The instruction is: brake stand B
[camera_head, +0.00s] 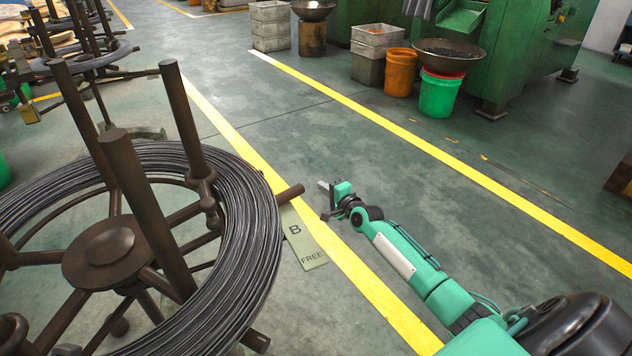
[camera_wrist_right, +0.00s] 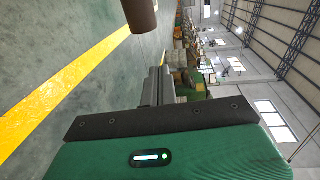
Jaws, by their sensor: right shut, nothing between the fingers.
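Stand B is a dark brown metal reel stand (camera_head: 105,250) at the left of the head view, with upright posts and a coil of dark wire (camera_head: 245,215) around them. A brown bar end (camera_head: 290,193) sticks out past the coil toward the yellow line. Below it is a pale green plate (camera_head: 305,245) reading "B" and "FREE". My right gripper (camera_head: 324,190) is shut and empty, just right of the bar end, apart from it. In the wrist view its closed fingers (camera_wrist_right: 158,86) point away, with a brown round bar (camera_wrist_right: 140,14) at the top edge. My left gripper is out of view.
Yellow floor lines (camera_head: 450,168) run across open green floor. At the back stand an orange bin (camera_head: 400,72), a green bucket (camera_head: 438,95) with a bowl (camera_head: 446,55), crates (camera_head: 270,25) and green machines (camera_head: 515,60). More reel stands (camera_head: 85,55) are at upper left.

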